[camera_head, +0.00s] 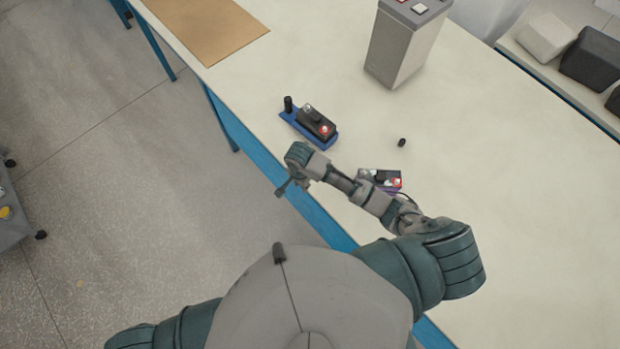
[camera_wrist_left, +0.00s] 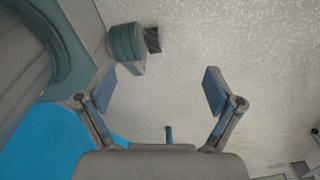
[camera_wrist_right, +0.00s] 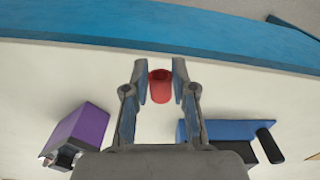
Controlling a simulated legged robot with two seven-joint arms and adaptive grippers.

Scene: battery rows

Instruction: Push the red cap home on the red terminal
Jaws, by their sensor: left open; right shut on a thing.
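My right gripper (camera_head: 283,187) is at the table's near edge, left of and nearer than the batteries. In the right wrist view my right gripper (camera_wrist_right: 161,80) is shut on the red cap (camera_wrist_right: 161,90), held between its fingertips with its open end showing. One battery (camera_head: 316,122) sits on a blue base (camera_head: 296,123) with a red terminal (camera_head: 324,130). Another battery, partly behind my right arm, has a red spot (camera_head: 397,184) on it. Neither red terminal is clear in the right wrist view. My left gripper (camera_wrist_left: 160,90) is open and empty above the floor.
A small black piece (camera_head: 402,142) lies on the table. A tall grey box (camera_head: 404,45) and a brown mat (camera_head: 208,28) are farther back. The right table area is clear.

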